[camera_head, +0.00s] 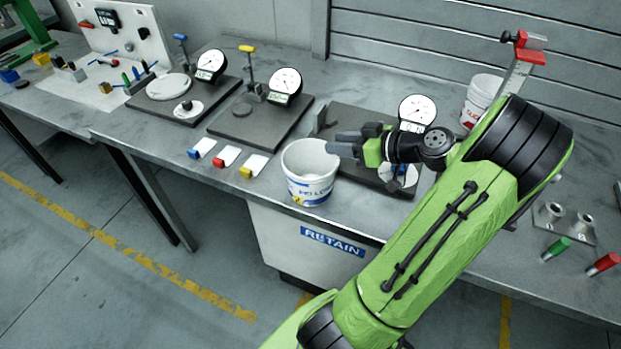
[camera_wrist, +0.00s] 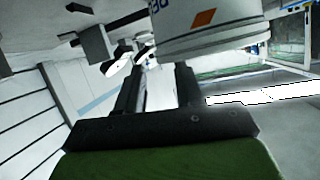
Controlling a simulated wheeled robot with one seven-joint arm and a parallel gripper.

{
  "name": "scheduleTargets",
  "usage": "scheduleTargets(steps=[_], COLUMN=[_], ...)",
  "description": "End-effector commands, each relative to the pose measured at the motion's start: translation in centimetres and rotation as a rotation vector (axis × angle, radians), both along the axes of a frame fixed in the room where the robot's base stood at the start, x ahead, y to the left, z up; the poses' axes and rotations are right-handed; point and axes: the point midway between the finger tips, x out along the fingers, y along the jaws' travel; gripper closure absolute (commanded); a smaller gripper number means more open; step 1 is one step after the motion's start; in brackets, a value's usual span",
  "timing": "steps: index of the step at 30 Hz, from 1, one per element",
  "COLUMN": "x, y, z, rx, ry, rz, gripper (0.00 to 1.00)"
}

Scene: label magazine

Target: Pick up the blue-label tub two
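A white tub with blue lettering (camera_head: 310,172) stands upright close to the front edge of the bench. Part of a white tub with dark lettering and an orange diamond also shows in the wrist view (camera_wrist: 205,30), past the fingertips and mostly by the right finger. My gripper (camera_head: 336,143) is at the right side of the tub's rim, level with its top. Its two fingers (camera_wrist: 155,78) are apart with a gap between them. I cannot tell whether a finger touches the rim.
A second white tub with a red label (camera_head: 480,103) stands behind my arm. Dial gauges on dark plates (camera_head: 255,125) line the bench. Small blue, red and yellow blocks (camera_head: 218,162) lie left of the tub. A RETAIN box (camera_head: 330,241) is below the bench edge.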

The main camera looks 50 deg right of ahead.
Motion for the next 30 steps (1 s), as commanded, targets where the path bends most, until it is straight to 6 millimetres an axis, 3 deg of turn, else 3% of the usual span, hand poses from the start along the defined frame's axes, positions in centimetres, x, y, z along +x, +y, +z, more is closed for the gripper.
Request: scheduleTargets(steps=[6,13,14,21,30], x=[3.5,3.9,3.9,3.8,3.8], y=[0.9,0.9,0.9,0.9,0.9], z=[-1.6,-1.6,-1.6,-1.6,-1.6], rx=[0.002,0.001,0.001,0.001,0.001], ry=[0.0,0.0,0.0,0.0,0.0], rz=[0.004,0.001,0.001,0.001,0.001], gripper=[0.64,0.64,0.65,1.0,1.0])
